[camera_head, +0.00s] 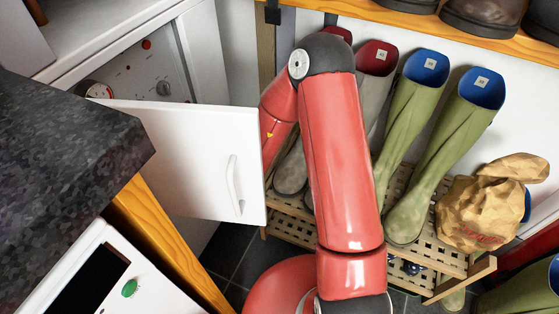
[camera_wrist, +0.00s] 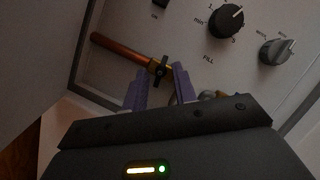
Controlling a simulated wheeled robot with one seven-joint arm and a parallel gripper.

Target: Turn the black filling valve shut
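The black filling valve handle (camera_wrist: 158,71) sits on a brass valve body on a copper pipe (camera_wrist: 120,50), below the word FILL on a pale panel. My gripper (camera_wrist: 159,82) is open in the wrist view. One bluish finger is on each side of the handle, with the handle between and just beyond the tips. I cannot tell whether either finger touches it. In the head view my red arm passes behind the open white door (camera_head: 195,150); the gripper and the valve are hidden there.
A black knob (camera_wrist: 226,20) and a grey knob (camera_wrist: 277,52) are on the panel right of the valve. In the head view, a dark worktop (camera_head: 70,150) is at left. Boots (camera_head: 410,105) and a crumpled paper bag (camera_head: 485,208) stand on a slatted rack (camera_head: 455,260) at right.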

